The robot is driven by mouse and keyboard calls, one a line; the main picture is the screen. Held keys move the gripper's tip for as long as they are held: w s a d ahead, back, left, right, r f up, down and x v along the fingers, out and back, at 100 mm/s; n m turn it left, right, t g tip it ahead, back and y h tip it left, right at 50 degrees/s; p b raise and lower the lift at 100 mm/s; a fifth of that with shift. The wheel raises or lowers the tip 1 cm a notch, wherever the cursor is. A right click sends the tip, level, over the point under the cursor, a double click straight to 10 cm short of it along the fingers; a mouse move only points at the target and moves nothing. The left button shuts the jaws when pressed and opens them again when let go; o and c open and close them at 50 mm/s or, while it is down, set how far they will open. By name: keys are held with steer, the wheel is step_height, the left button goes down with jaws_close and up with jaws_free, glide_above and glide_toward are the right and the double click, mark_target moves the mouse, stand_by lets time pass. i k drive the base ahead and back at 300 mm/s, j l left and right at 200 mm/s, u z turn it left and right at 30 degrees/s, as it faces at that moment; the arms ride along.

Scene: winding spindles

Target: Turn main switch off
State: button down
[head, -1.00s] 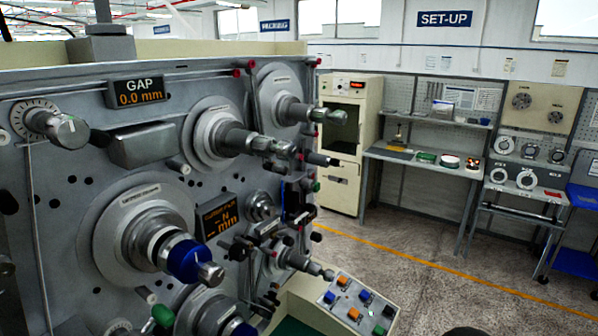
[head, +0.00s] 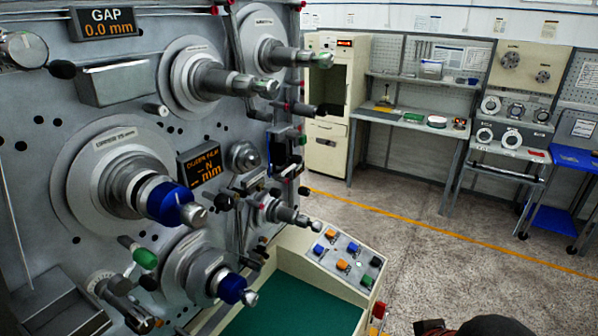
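No part labelled as the main switch can be made out. A small red piece with yellow below it (head: 379,310) shows at the right front edge of the winding machine, partly cut off by the bottom of the view; I cannot tell whether it is the main switch, or its position. A sloped control panel (head: 328,270) with blue, orange, green and black buttons sits just above and left of it. My gripper's fingers are not in view. A dark rounded shape with a reddish-brown part at the bottom right edge may belong to my arm.
The winding machine (head: 40,180) with protruding spindles and knobs fills the left. A green surface (head: 290,305) lies below its panel. Workbenches (head: 400,122), a cream cabinet (head: 325,150) and a blue cart (head: 552,222) stand behind. The grey floor (head: 430,260) at right is clear.

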mark_target(379, 309)
steer(key=i+l+u, duration=0.15)
steer(key=l+u, duration=0.15)
steer(key=i+l+u, duration=0.1)
steer(key=l+u, duration=0.2)
steer(key=l, duration=0.15)
steer(key=i+l+u, duration=0.1)
steer(key=l+u, duration=0.15)
steer(key=l, duration=0.2)
